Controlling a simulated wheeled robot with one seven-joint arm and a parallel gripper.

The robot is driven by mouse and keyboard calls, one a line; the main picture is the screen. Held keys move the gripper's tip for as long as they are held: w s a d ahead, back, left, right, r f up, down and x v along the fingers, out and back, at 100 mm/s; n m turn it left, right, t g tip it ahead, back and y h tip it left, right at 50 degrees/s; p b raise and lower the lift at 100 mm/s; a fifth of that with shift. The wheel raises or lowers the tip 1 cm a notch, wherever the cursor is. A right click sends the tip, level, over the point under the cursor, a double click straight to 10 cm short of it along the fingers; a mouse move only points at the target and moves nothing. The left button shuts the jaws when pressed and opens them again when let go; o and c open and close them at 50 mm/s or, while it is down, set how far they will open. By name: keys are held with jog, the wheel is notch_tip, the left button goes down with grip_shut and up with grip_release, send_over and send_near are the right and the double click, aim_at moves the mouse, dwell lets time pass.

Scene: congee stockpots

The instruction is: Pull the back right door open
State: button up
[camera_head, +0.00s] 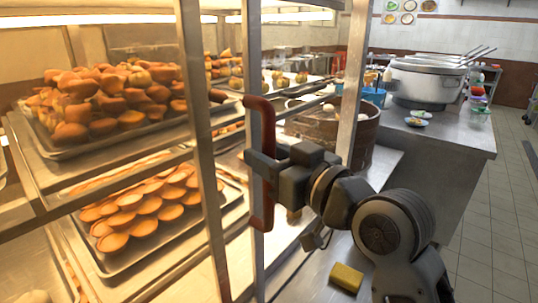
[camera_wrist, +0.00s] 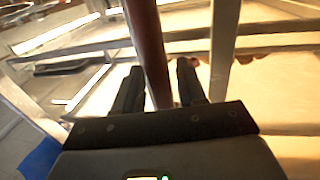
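A dark red vertical handle (camera_head: 268,125) is fixed to a metal-framed door (camera_head: 252,60) of a lit display cabinet. My gripper (camera_head: 262,168) is at the middle of the handle, coming from the right. In the wrist view, the handle (camera_wrist: 148,45) runs between the two fingers of my gripper (camera_wrist: 160,88). The fingers stand apart, with a gap between the handle and the right finger. The left finger is close to the handle; whether it touches is not clear. The door looks closed or nearly so, though its far edge is hard to make out.
Trays of buns (camera_head: 115,105) and pastries (camera_head: 150,205) fill the cabinet shelves at left. A steel counter (camera_head: 440,140) with a large pot (camera_head: 425,85) stands behind my arm. A yellow sponge (camera_head: 346,277) lies below my gripper.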

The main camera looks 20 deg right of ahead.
jog(key=shift+o, duration=0.4)
jog(key=b+v, duration=0.1)
jog(key=v, duration=0.6)
jog(key=shift+s+d, duration=0.2)
jog(key=shift+s, duration=0.15)
jog(key=s+d+f+m+h, duration=0.2)
jog(key=s+f+m+h, duration=0.1)
jog(key=s+f, duration=0.5)
jog(key=s+d+f+m+h, duration=0.25)
jog(key=s+f, duration=0.25)
jog(key=f, duration=0.4)
jog(key=s+d+f+h, duration=0.1)
jog(key=s, duration=1)
jog(key=s+d+f+g+h, duration=0.1)
jog(key=s+f, duration=0.1)
jog(key=s, duration=0.9)
jog(key=shift+s+f+g, duration=0.2)
jog(key=shift+f+g, duration=0.1)
jog(key=shift+f, duration=0.05)
jog(key=shift+d+n, duration=0.15)
jog(key=shift+n, duration=0.1)
